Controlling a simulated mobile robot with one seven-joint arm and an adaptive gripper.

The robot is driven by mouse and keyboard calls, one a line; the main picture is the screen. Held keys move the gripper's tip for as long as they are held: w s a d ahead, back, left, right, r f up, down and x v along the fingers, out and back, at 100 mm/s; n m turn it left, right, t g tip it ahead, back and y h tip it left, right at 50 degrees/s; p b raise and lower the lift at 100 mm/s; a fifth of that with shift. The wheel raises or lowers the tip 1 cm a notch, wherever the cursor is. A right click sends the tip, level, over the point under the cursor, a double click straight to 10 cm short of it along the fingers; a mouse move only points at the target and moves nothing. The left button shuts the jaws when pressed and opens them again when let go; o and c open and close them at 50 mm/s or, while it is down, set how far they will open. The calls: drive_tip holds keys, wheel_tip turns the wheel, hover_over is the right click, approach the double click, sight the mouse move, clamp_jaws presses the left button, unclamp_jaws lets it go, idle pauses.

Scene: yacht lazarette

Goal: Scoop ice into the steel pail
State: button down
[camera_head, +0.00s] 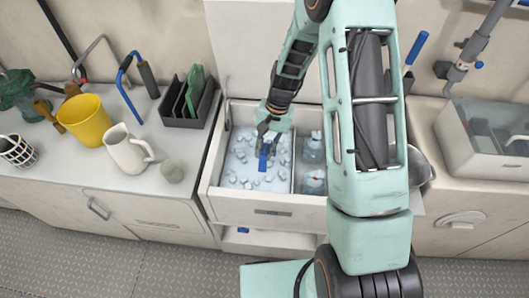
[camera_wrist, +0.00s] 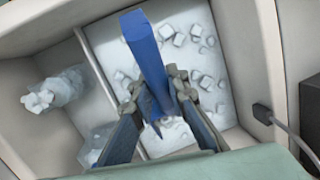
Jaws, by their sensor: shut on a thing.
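My gripper (camera_head: 265,138) is over the left compartment of the open drawer and shut on a blue handle (camera_head: 264,158), seemingly the scoop's. In the wrist view, the fingers (camera_wrist: 158,88) close around this blue handle (camera_wrist: 145,45), which tilts up between them. The scoop's working end cannot be made out. Loose ice cubes (camera_head: 240,181) lie on the pale floor of that compartment, and ice (camera_wrist: 203,78) surrounds the fingers in the wrist view. A rounded grey metal vessel (camera_head: 421,166), perhaps the steel pail, shows right of my arm, which hides much of it.
The drawer (camera_head: 250,209) has a divider, with clear bottles (camera_head: 313,181) in its right compartment.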

drive_tip(key=s+a+p+v, duration=0.1)
drive_tip(key=p+v, duration=0.4)
drive_tip(key=v, duration=0.4)
drive_tip(key=s+a+r+p+v, duration=0.1)
drive_tip(key=a+p+v, duration=0.1)
drive_tip(key=p+v, duration=0.4)
drive_tip(key=v, duration=0.3)
drive_tip(key=shift+a+r+p, duration=0.15)
drive_tip(key=shift+a+p, duration=0.05)
drive_tip(key=shift+p, duration=0.1)
